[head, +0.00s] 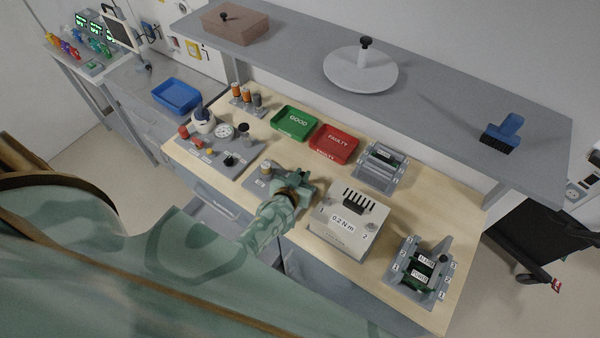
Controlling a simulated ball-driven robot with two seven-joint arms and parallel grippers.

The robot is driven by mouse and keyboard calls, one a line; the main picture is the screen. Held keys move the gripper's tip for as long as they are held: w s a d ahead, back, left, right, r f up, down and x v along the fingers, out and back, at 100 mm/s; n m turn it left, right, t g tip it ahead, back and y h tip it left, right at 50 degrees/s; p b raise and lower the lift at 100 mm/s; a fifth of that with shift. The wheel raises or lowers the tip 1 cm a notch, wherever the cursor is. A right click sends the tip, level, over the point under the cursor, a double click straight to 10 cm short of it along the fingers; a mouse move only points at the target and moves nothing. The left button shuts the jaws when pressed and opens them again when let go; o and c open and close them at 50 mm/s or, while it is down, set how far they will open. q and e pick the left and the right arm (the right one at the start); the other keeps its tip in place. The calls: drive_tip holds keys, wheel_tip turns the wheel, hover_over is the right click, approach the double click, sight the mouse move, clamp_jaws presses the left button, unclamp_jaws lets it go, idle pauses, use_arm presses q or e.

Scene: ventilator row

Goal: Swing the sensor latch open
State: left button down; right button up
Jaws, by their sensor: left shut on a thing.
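A small grey fixture (253,183) with a brass-and-grey cylinder (265,168) sits on the wooden bench top, left of the white "0.2 N m" box. My left gripper (303,186) is at the fixture's right side, just left of that box. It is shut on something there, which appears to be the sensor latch. The fingers and wrist hide the latch, so its angle cannot be told. My right gripper is not in view.
The white box (346,236) stands close right of my gripper. Behind are a green GOOD tray (294,123) and a red FAULTY tray (336,145). Grey fixtures stand at right (382,167) and front right (404,287). A grey shelf (290,60) overhangs the back.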

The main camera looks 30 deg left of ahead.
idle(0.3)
use_arm(q)
drive_tip(key=c, duration=1.4)
unclamp_jaws()
drive_tip(key=shift+w, duration=0.1)
drive_tip(key=shift+o, duration=0.2)
drive_tip(key=p+v, duration=1)
drive_tip(key=v, duration=0.6)
drive_tip(key=shift+p, duration=0.4)
